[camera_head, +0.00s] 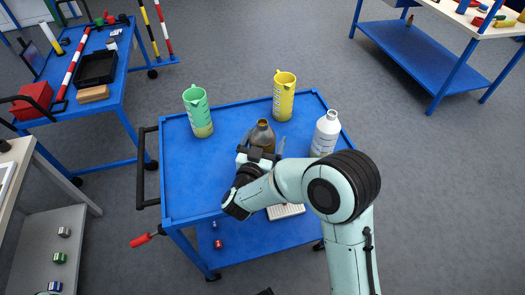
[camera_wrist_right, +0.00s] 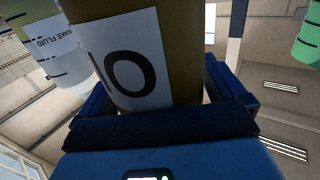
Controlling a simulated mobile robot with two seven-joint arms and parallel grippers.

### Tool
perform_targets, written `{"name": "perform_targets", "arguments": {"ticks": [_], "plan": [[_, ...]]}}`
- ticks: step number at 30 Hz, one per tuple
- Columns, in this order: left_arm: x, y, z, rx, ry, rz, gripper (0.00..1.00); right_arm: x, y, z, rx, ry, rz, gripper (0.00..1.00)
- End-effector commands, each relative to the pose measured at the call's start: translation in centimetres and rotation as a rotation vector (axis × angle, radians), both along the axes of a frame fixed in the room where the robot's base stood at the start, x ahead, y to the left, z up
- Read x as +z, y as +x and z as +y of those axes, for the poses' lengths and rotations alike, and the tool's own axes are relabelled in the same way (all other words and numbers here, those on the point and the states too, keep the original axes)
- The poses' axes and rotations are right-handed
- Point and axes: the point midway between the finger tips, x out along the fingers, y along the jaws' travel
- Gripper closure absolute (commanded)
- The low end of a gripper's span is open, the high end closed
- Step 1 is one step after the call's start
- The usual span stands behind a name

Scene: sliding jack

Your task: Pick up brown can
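The brown can (camera_head: 262,136) stands upright on the blue cart top (camera_head: 185,180), toward the middle. My right gripper (camera_head: 262,152) is at the can's near side, with its fingers on either side of the body. In the right wrist view the can (camera_wrist_right: 185,60) fills the space between the blue fingers (camera_wrist_right: 160,95), and its white label with black figures faces the camera. The fingers look close to both sides, but I cannot tell whether they press on it. My left gripper is not in view.
A green jug (camera_head: 198,112) and a yellow jug (camera_head: 284,95) stand behind the can. A white bottle (camera_head: 326,133) stands to its right, close to my right arm. Another blue cart (camera_head: 130,75) holds tools and boxes at the upper left.

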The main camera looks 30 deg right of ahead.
Motion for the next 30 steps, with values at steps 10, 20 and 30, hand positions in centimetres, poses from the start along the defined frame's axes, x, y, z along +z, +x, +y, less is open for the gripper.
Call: {"name": "perform_targets", "arguments": {"ticks": [10,20,30], "plan": [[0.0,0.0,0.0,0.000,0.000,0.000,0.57,0.1,0.0,0.0,0.000,0.000,-0.003,0.72],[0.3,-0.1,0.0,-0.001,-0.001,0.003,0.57,1.6,0.0,0.1,0.000,0.000,-0.006,0.72],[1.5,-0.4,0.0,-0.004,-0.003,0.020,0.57,9.6,0.0,0.0,-0.001,0.004,-0.013,0.72]]}}
